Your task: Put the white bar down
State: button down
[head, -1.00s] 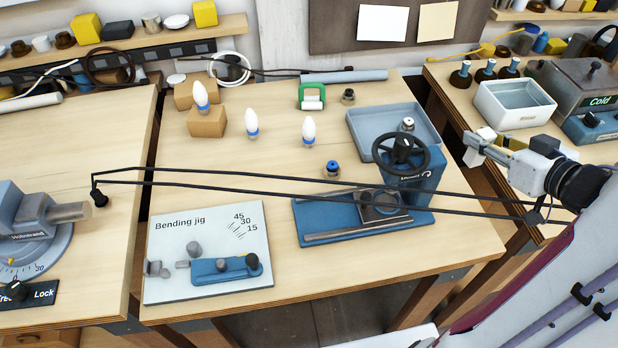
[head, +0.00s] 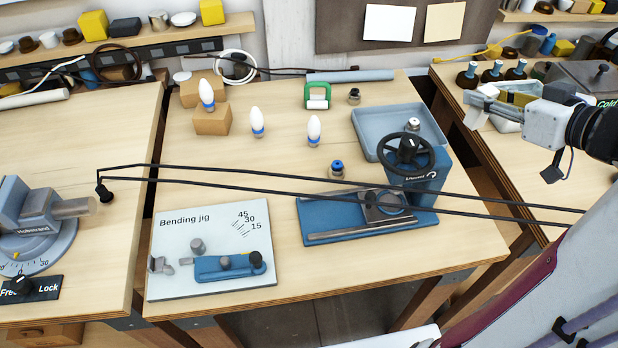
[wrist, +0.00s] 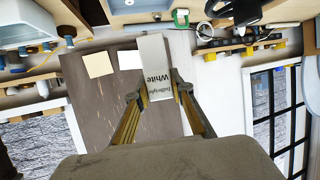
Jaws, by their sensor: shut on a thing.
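The white bar (wrist: 153,58), a pale block with dark lettering that includes "White", is between the two fingers of my gripper (wrist: 156,93) in the wrist view. The fingers touch its sides near its lower end, and its far end sticks out beyond them. In the head view my gripper (head: 484,106) is in the air at the right, in front of the right bench.
The middle bench holds a blue-grey tray (head: 372,146), a handwheel press (head: 407,153), several white bulbs (head: 257,122) and a bending jig (head: 180,250). Bare wood shows around the middle bench's centre.

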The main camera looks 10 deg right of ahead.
jog(key=w+a+n+g+y, duration=0.3)
jog(key=a+n+g, duration=0.15)
jog(key=a, duration=0.55)
jog(key=w+a+n+g+y, duration=0.3)
jog(key=w+a+n+g, duration=0.15)
jog(key=a, duration=0.65)
jog(key=w+a+n+g+y, duration=0.2)
jog(key=a+n+g+y, duration=0.15)
jog(key=a+n, duration=0.45)
notch_tip(320, 180, down, 12)
jog(key=a+m, duration=0.2)
jog(key=shift+w+r, duration=0.15)
jog(key=shift+r, duration=0.05)
jog(key=shift+g, duration=0.25)
notch_tip(320, 180, down, 6)
jog(key=shift+f, duration=0.15)
jog(key=shift+f, duration=1.85)
jog(key=shift+f, duration=0.15)
